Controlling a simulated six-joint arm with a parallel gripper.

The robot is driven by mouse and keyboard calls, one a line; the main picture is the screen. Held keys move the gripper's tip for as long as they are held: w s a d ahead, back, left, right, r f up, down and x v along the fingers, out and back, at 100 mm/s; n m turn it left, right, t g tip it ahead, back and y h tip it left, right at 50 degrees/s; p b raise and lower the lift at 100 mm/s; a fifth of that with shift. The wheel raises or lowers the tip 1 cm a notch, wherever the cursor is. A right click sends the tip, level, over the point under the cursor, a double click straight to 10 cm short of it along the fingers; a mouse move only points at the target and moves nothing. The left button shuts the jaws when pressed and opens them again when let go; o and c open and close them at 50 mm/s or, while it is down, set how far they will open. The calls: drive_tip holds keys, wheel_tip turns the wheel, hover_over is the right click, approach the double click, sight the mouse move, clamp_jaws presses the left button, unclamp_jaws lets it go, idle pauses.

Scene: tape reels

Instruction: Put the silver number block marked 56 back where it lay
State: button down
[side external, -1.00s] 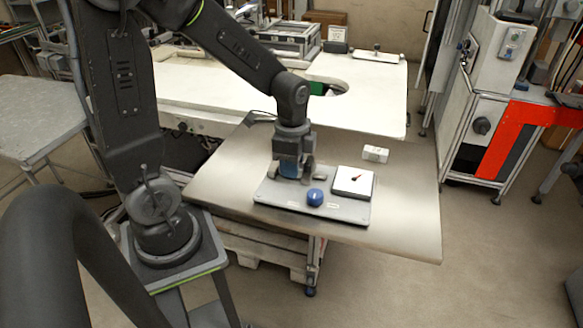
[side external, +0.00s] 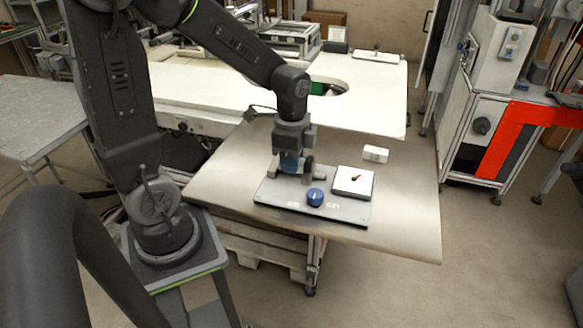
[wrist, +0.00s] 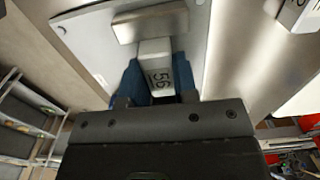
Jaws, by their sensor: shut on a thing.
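In the wrist view the pale silver block marked 56 (wrist: 157,70) sits between the blue fingers of my gripper (wrist: 160,80), which is shut on it. In the side view my gripper (side external: 291,174) points down over the left part of a grey board (side external: 345,212). The block is not clear there, being hidden by the gripper. I cannot tell whether the block touches the board. A silver bar (wrist: 150,22) lies crosswise just beyond the block in the wrist view.
A blue round knob-like thing (side external: 315,197) and a white square plate with a dark red mark (side external: 352,182) are on the board, right of my gripper. A white block (side external: 375,154) stands on the table behind. The table's right side (side external: 410,205) is clear.

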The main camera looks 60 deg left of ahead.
drive_tip(key=shift+r, duration=2.35)
drive_tip(key=w+a+r, duration=0.2)
drive_tip(key=w+a, duration=0.1)
drive_tip(key=a, duration=0.4)
drive_tip(key=w+a+r, duration=0.2)
drive_tip(key=w+a, duration=0.1)
drive_tip(key=a, duration=0.3)
hover_over(331, 149)
wheel_tip(331, 149, down, 7)
drive_tip(key=shift+a, duration=0.1)
drive_tip(key=shift+f, duration=2)
drive_tip(key=shift+f, duration=0.15)
